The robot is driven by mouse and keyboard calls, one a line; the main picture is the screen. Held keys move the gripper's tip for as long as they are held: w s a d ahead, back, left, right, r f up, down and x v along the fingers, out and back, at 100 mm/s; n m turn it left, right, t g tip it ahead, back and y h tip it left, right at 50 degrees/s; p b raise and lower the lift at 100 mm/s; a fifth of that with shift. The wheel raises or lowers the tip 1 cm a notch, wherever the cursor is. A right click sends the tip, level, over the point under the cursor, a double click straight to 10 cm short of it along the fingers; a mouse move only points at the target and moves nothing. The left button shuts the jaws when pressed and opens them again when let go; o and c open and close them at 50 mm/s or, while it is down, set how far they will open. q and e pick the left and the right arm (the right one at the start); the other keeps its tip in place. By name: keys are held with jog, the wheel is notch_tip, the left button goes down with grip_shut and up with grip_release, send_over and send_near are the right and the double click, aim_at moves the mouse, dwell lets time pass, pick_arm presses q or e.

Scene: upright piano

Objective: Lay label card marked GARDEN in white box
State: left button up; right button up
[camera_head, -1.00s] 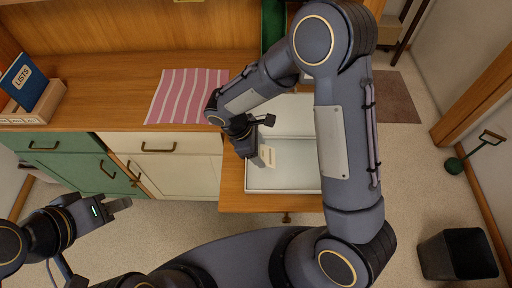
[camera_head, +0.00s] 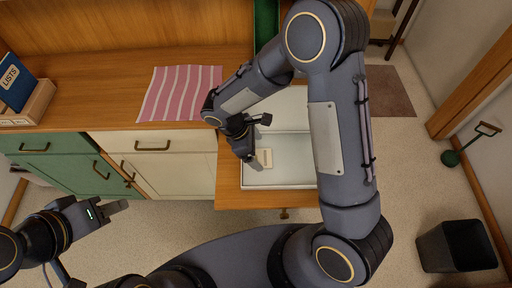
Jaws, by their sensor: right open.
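The label card (camera_head: 266,155) is a small cream card with dark print too small to read. It lies in the white box (camera_head: 300,186), near its left side, and looks flat on the bottom. My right gripper (camera_head: 260,141) is open, with its fingers spread, over the left part of the box. One finger is beside the card; I cannot tell whether it touches it. My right arm hides the right part of the box. My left gripper (camera_head: 118,207) is in front of the cabinet, away from the box, and its finger gap cannot be made out.
The box sits in a wooden pull-out (camera_head: 228,195) that juts from the cabinet. A pink striped cloth (camera_head: 178,93) and a book marked LISTS (camera_head: 16,82) in a wooden holder are on the counter. A dark bin (camera_head: 455,246) stands on the floor at right.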

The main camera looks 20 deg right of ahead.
jog(key=s+v, duration=0.1)
jog(key=v, duration=0.6)
jog(key=shift+w+a+r, duration=0.2)
jog(key=shift+w+r, duration=0.2)
jog(key=shift+w, duration=0.15)
jog(key=shift+d, duration=0.1)
dwell(0.3)
jog(key=s+d+r+m+t+y, duration=0.3)
jog(key=s+d+r+m+y, duration=0.1)
jog(key=s+m, duration=0.4)
jog(key=s+d+r+m+t+y, duration=0.4)
jog(key=s+d+r+m, duration=0.2)
jog(key=s+r+m, duration=0.1)
jog(key=shift+s+d+r+m+y, duration=0.3)
jog(key=shift+s+r+m, duration=0.1)
jog(key=shift+s+m, duration=0.45)
